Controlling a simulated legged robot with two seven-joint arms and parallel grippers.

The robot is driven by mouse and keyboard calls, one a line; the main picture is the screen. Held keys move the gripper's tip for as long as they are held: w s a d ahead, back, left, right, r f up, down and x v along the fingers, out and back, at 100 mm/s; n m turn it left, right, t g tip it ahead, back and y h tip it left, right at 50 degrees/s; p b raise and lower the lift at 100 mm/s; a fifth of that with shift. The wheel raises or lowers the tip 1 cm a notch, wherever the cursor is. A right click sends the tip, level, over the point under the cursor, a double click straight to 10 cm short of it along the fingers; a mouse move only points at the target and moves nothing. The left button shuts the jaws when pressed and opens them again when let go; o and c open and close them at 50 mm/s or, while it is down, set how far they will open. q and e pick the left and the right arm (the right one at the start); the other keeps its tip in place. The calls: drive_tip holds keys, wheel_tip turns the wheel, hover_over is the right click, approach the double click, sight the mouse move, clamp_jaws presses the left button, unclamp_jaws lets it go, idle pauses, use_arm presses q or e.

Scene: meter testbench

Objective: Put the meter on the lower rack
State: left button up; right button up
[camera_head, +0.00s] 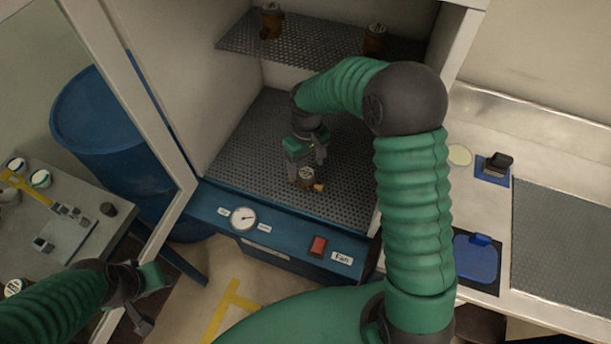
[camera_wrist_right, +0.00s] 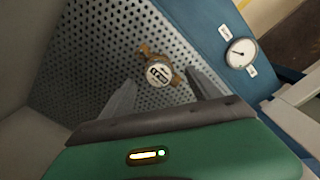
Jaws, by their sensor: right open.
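The brass meter with a white dial face (camera_head: 306,174) sits on the perforated lower rack (camera_head: 245,150) inside the cabinet. My right gripper (camera_head: 308,170) is over the lower rack, right at the meter in the head view. In the right wrist view the meter (camera_wrist_right: 159,73) lies just beyond the two spread fingertips (camera_wrist_right: 160,85), apart from them, on the perforated surface. The right gripper is open and empty. My left gripper (camera_head: 148,298) is at the lower left, outside the cabinet, with its fingers apart and nothing seen between them.
The cabinet's blue front panel (camera_head: 270,236) carries a gauge (camera_head: 243,218) and a red Fan switch (camera_head: 318,245). A glass door frame (camera_head: 135,90), blue barrel (camera_head: 95,125) and side bench (camera_head: 500,215) flank it.

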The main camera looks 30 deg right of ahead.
drive_tip(key=r, duration=0.3)
drive_tip(key=shift+a, duration=0.2)
drive_tip(key=s+a+r+m+t, duration=0.1)
drive_tip(key=s+a, duration=0.3)
drive_tip(key=s, duration=1.1)
drive_tip(key=shift+a+m+t, duration=0.3)
drive_tip(key=shift+t, duration=0.5)
drive_tip(key=shift+s, duration=0.1)
